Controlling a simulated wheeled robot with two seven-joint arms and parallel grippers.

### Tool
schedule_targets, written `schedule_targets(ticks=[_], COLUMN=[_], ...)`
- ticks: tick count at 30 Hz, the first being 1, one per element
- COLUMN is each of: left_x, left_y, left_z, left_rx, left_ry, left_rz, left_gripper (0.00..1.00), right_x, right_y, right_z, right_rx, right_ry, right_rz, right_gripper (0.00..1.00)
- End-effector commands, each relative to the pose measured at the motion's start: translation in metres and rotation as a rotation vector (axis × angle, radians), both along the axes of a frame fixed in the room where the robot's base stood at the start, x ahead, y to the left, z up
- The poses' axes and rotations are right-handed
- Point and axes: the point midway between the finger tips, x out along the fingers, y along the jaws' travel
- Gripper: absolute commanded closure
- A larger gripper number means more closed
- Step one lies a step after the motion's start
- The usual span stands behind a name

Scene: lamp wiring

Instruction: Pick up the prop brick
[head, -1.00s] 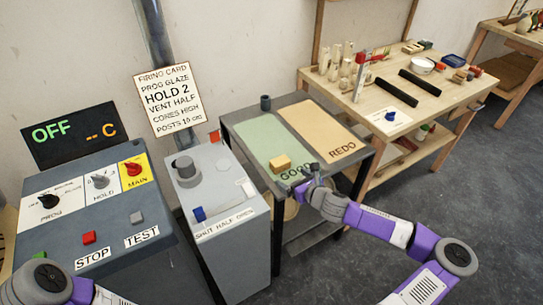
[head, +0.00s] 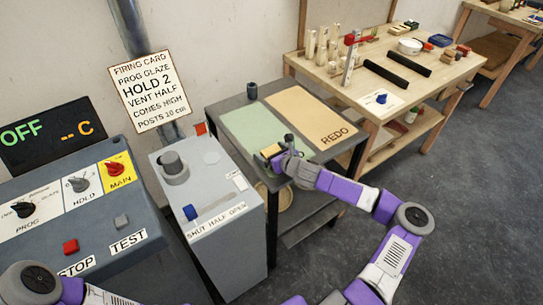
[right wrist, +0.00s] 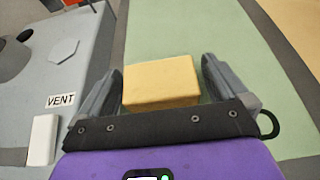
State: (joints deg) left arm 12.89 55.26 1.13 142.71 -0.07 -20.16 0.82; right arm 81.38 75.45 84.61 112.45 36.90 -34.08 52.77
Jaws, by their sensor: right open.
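The prop brick (right wrist: 160,80) is a yellow block lying on the green GOOD mat of the side table. In the right wrist view it lies between the two fingers of my right gripper (right wrist: 162,85), with a gap at each side. The gripper is open and holds nothing. In the head view the brick (head: 270,151) is partly hidden by my right gripper (head: 278,158), which is at the mat's front part. My left arm shows at the bottom left, but its gripper is outside the view.
The grey side table (head: 218,112) also bears a tan REDO mat (head: 310,115) and a dark cup (head: 252,91). The grey vent box (head: 225,235) stands close at its left, with the control panel (head: 60,225) further left. A wooden workbench (head: 440,75) with several items stands behind right.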

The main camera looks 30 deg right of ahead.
Motion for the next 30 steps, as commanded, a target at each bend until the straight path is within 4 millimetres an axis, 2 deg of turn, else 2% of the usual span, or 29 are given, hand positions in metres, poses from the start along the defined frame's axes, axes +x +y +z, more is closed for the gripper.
schedule_targets(ticks=[3, 4, 14, 20, 23, 30], left_x=[0.000, 0.000, 0.000, 0.000, 0.000, 0.000], left_y=[0.000, 0.000, 0.000, 0.000, 0.000, 0.000], left_z=[0.001, 0.001, 0.001, 0.001, 0.004, 0.024], left_rx=[0.000, 0.000, 0.000, 0.000, 0.000, 0.000], left_ry=[0.000, 0.000, 0.000, 0.000, 0.000, 0.000], left_rz=[0.000, 0.000, 0.000, 0.000, 0.000, 0.000], left_gripper=[0.48, 0.48, 0.48, 0.48, 0.48, 0.48], right_x=[0.000, 0.000, 0.000, 0.000, 0.000, 0.000], right_y=[0.000, 0.000, 0.000, 0.000, 0.000, 0.000], right_z=[0.001, 0.001, 0.001, 0.001, 0.009, 0.056], right_rx=[-0.001, -0.001, -0.001, -0.002, -0.004, -0.008], right_ry=[0.000, 0.000, 0.000, -0.001, -0.002, -0.003], right_rz=[0.000, 0.000, 0.000, 0.001, 0.002, 0.002], right_gripper=[0.00, 0.03, 0.53, 0.53, 0.53, 0.53])
